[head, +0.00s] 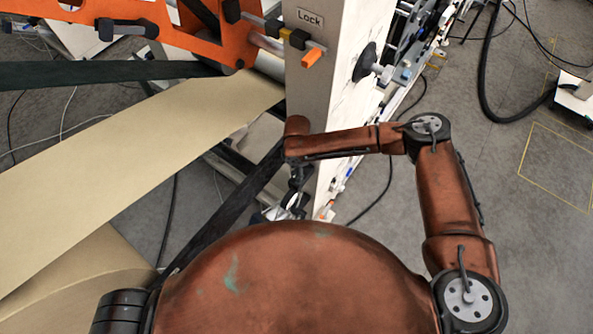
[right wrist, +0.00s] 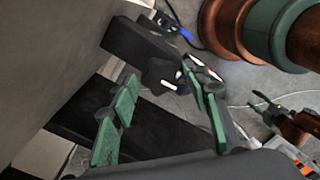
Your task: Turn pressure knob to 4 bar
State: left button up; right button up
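A black lobed knob (right wrist: 162,75) sits at the end of a dark block (right wrist: 135,42) in the right wrist view. It looks like the pressure knob, but no scale or bar reading can be made out. My right gripper (right wrist: 158,94) is open, its green-padded fingers apart. The knob shows beyond the gap between the fingertips, and no contact can be seen. In the head view my right gripper (head: 292,196) hangs beside the lower part of the pale machine post (head: 312,110), small and partly hidden. My left gripper cannot be made out in the head view.
A kraft paper web (head: 140,165) runs to the post from the left. An orange frame (head: 165,30) and a "Lock" label (head: 310,18) are above. Another black knob (head: 365,62) is on the post's right side. Floor at right is mostly open, with a black hose (head: 485,95).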

jog(key=c, duration=0.9)
jog(key=shift+r+m+p, duration=0.15)
jog(key=shift+m+p, duration=1.4)
jog(key=shift+m, duration=0.15)
jog(key=shift+m+p, duration=1.2)
jog(key=shift+m, duration=0.4)
jog(key=o, duration=1.2)
jog(key=shift+c, duration=0.2)
